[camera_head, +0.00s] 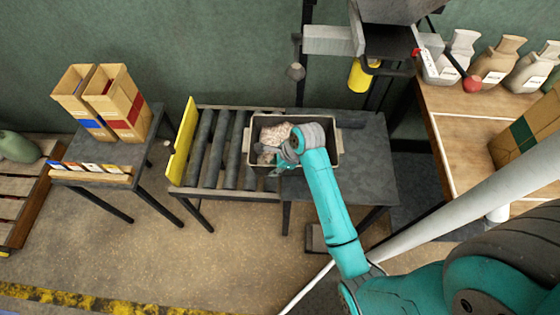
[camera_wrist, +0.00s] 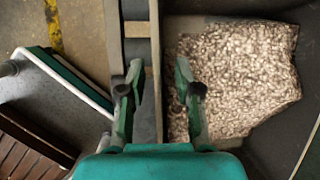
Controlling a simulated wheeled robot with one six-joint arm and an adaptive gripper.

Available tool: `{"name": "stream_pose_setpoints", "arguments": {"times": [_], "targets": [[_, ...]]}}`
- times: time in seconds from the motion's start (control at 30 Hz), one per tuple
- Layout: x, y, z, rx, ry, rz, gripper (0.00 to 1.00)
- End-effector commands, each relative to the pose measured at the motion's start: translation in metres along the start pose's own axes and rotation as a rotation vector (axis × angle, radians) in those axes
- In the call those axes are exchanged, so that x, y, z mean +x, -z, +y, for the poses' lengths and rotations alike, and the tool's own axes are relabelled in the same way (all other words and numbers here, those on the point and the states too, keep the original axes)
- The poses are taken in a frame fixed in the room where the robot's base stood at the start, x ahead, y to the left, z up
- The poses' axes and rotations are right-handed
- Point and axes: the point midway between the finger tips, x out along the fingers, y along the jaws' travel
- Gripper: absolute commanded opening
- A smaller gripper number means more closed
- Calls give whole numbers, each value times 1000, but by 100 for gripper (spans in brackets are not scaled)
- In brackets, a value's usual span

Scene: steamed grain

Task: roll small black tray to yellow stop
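The small black tray (camera_head: 330,158), with a pale rim and dark inside, sits where the roller conveyor (camera_head: 212,150) meets the dark table. A pale speckled mass like grain (camera_head: 275,135) lies in it; it also shows in the wrist view (camera_wrist: 235,75). The yellow stop (camera_head: 180,140) stands upright at the conveyor's left end, apart from the tray. My gripper (camera_head: 278,170) is at the tray's near side, partly hidden by my wrist. In the wrist view my gripper (camera_wrist: 157,75) has its fingers spread, with the tray's wall (camera_wrist: 138,45) between or just under them; contact cannot be told.
Several bare rollers lie between tray and stop. The dark table (camera_head: 365,165) extends right of the tray. A yellow cylinder (camera_head: 360,76) hangs behind it. A side table (camera_head: 110,150) with two cardboard boxes (camera_head: 115,95) stands left. A wooden bench (camera_head: 455,130) with sacks is right.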

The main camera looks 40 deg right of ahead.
Motion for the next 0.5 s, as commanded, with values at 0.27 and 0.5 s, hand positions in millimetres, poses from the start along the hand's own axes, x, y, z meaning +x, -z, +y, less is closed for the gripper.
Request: {"name": "stream_pose_setpoints", "arguments": {"times": [0.27,0.5], "targets": [[13,0,0,-1,0,1,33],[13,0,0,-1,1,0,28]]}}
